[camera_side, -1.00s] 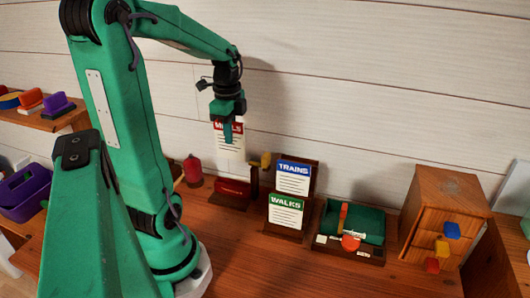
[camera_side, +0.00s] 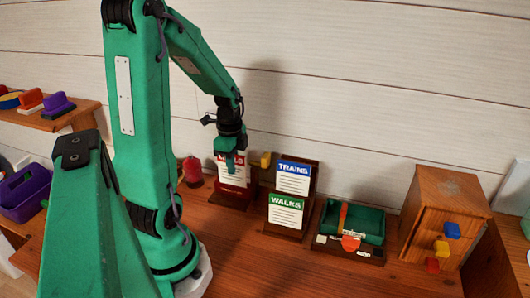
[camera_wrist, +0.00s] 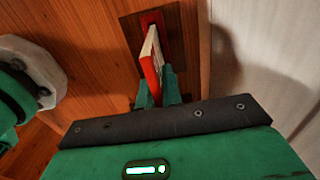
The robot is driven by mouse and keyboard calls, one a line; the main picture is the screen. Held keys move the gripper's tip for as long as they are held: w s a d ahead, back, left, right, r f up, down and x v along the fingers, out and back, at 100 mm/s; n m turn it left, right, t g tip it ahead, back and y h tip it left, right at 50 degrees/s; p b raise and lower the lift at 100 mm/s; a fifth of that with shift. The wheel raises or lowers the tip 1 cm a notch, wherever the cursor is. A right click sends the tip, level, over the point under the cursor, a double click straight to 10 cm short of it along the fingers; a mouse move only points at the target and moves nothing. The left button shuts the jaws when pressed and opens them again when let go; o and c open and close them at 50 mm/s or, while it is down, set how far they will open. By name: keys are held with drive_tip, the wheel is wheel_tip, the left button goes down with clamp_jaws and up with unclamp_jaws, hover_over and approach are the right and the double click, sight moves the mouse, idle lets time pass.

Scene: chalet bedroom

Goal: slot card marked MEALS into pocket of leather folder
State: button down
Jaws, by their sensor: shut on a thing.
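The MEALS card (camera_side: 236,177), white with a red header, is upright in my gripper (camera_side: 231,166). My gripper is shut on its top part, and the fingers cover some of the header. The card's lower end is at the small dark red folder (camera_side: 234,193) on a dark base. Whether the card's lower edge is inside the pocket or just above or in front of it, I cannot tell. In the wrist view the card (camera_wrist: 149,60) shows nearly edge-on between the fingers (camera_wrist: 158,92), over the dark base (camera_wrist: 172,28).
Just right stands a wooden rack with the TRAINS card (camera_side: 293,177) and WALKS card (camera_side: 285,212). A yellow piece (camera_side: 265,160) is close beside my gripper. A red object (camera_side: 193,171) stands left. A green-lined tray (camera_side: 362,222) and a wooden drawer box (camera_side: 443,215) are further right. The front table is clear.

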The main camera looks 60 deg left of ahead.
drive_tip(key=shift+f, duration=1.05)
drive_tip(key=shift+f, duration=0.15)
drive_tip(key=c, duration=1.6)
unclamp_jaws()
drive_tip(key=shift+o, duration=0.2)
drive_tip(key=shift+r, duration=6.15)
